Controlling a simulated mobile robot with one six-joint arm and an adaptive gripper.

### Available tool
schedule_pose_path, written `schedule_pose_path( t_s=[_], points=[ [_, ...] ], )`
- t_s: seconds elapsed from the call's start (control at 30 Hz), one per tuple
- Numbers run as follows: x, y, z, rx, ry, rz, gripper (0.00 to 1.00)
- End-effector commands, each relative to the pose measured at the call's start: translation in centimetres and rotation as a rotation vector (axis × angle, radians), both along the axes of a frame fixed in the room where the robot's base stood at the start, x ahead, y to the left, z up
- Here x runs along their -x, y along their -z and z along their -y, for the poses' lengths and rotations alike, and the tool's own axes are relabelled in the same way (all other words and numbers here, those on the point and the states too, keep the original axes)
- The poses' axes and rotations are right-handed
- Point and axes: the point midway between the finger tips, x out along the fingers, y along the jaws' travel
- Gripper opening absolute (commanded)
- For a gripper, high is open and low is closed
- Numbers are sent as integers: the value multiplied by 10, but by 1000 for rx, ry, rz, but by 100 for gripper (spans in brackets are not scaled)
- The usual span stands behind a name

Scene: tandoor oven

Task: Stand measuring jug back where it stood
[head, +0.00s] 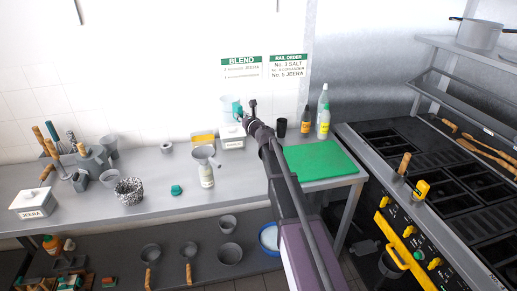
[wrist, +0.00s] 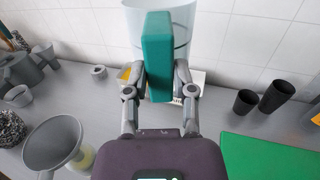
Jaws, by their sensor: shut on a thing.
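The measuring jug (head: 228,104) is a clear, pale vessel with a teal handle. It is upright near the back wall, and in the head view it shows just above a white labelled box (head: 232,143). In the wrist view the jug's clear body (wrist: 183,22) is at the top, beyond its handle. My gripper (wrist: 160,78) is shut on the teal handle, one finger on each side. In the head view my gripper (head: 243,112) is small and partly hidden by the arm. The jug's base is hidden, so I cannot tell whether it touches anything.
A funnel sits in a bottle (head: 207,176) on the counter, left of my arm. A green board (head: 318,162), dark cups (head: 280,127) and several bottles (head: 324,120) stand to the right. A yellow box (head: 203,138) is at the back. Counter left of the bottle has clear patches.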

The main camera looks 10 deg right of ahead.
Motion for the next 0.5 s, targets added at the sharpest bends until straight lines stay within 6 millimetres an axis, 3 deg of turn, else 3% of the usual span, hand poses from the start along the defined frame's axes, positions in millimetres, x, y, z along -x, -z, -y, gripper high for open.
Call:
schedule_pose_path(
  t_s=[0.5],
  points=[
    [0, 0, 14, 0, 15, 0, 0]
  ],
)
